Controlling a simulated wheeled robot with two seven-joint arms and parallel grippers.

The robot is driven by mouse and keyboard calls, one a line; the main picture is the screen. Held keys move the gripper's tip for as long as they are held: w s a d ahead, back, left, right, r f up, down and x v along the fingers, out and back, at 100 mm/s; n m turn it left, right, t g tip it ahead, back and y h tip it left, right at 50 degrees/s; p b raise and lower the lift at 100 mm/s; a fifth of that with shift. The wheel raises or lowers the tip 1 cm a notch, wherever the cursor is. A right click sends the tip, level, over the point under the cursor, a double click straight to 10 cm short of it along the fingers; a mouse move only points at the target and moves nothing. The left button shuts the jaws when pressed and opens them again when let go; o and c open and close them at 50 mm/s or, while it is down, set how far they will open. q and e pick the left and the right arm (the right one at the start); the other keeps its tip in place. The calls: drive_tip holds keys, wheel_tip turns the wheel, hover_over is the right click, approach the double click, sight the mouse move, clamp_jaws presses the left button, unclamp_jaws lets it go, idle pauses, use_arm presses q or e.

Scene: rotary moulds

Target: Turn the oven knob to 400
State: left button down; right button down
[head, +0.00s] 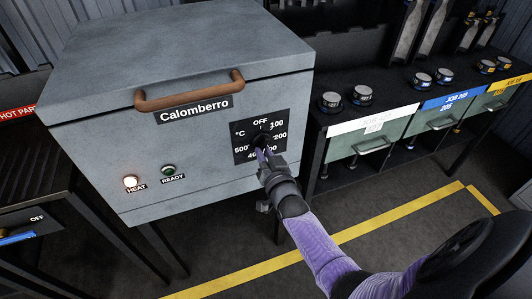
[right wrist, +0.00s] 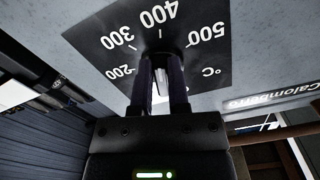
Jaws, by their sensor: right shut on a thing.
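The grey Calomberro oven (head: 190,60) stands at the left-centre in the head view. Its black dial plate (head: 242,153) is on the front at right, marked OFF, 100 to 500 and °C. The dark knob (head: 262,139) is at the plate's middle, mostly hidden by my right gripper (head: 263,150). That gripper is shut on the knob. In the right wrist view the gripper (right wrist: 164,80) has its two dark fingers on either side of it, and the 400 mark (right wrist: 158,17) lies straight beyond the fingers. The knob's exact pointing is hard to tell. My left gripper is out of view.
The HEAT lamp (head: 130,182) glows; the READY lamp (head: 168,170) is dark green. A brown handle (head: 190,92) juts out above the dial. A bench with several round metal moulds (head: 362,95) stands at right. Yellow lines (head: 345,236) mark the open floor.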

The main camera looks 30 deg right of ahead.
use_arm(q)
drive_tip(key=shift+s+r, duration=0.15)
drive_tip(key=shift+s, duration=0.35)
use_arm(e)
drive_tip(key=shift+m, duration=0.4)
drive_tip(key=c, duration=0.6)
unclamp_jaws()
use_arm(q)
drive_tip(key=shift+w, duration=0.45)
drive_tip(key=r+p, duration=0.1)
drive_tip(key=p, duration=0.1)
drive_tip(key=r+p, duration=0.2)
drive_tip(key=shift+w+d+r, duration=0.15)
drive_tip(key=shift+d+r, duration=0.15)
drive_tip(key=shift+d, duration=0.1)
use_arm(e)
drive_tip(key=v, duration=1)
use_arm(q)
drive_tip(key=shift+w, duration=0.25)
